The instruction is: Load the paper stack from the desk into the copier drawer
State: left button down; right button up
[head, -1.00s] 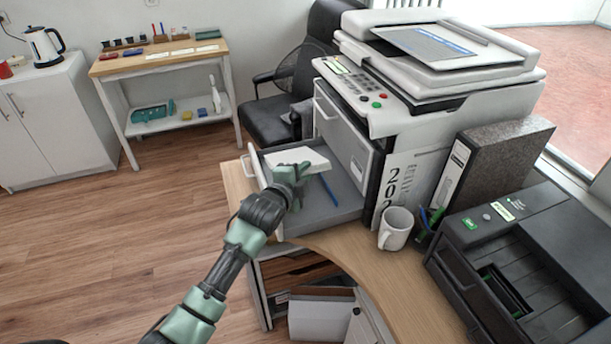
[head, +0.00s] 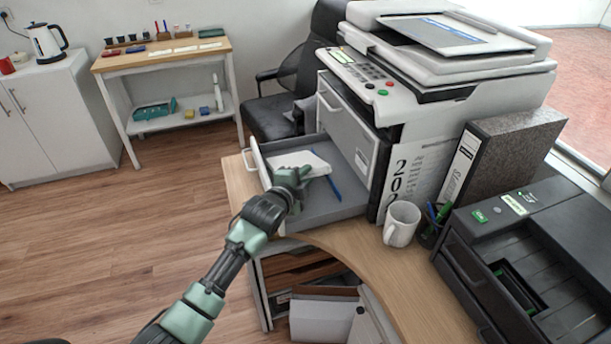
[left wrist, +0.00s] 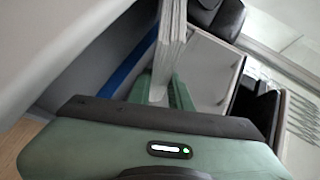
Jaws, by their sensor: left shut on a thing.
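The white paper stack (head: 300,160) is in the pulled-out grey drawer (head: 345,203) of the copier (head: 420,110), toward the drawer's back left. My left gripper (head: 296,178) is at the stack's near edge and is shut on it. In the left wrist view the stack (left wrist: 172,40) stands between the green fingers (left wrist: 165,92). I cannot tell whether the stack's underside touches the drawer floor. The fingertips are partly hidden by the hand in the head view. My right gripper is not in view.
A white mug (head: 401,224), a pen cup (head: 430,232), a binder (head: 500,165) and a black printer (head: 530,260) stand on the desk (head: 400,285) to the right. The desk's front strip is clear.

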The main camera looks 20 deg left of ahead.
pick_arm(q)
jog(key=shift+r, duration=0.15)
jog(key=c, duration=1.2)
grip_release()
jog(key=shift+f, duration=0.2)
jog(key=shift+r, duration=0.1)
jog(key=shift+s+d+r+p, duration=0.3)
jog(key=shift+s+p, duration=0.15)
jog(key=shift+p, duration=0.15)
jog(key=shift+s+d+r+p, duration=0.3)
jog(key=shift+s+p, duration=0.15)
jog(key=shift+p, duration=0.15)
jog(key=s+p, duration=0.1)
jog(key=s+d+r+p, duration=0.1)
jog(key=s+d+p, duration=0.1)
jog(key=p, duration=0.1)
jog(key=shift+s+d+r, duration=0.2)
jog(key=shift+s+r, duration=0.05)
jog(key=shift+s, duration=0.1)
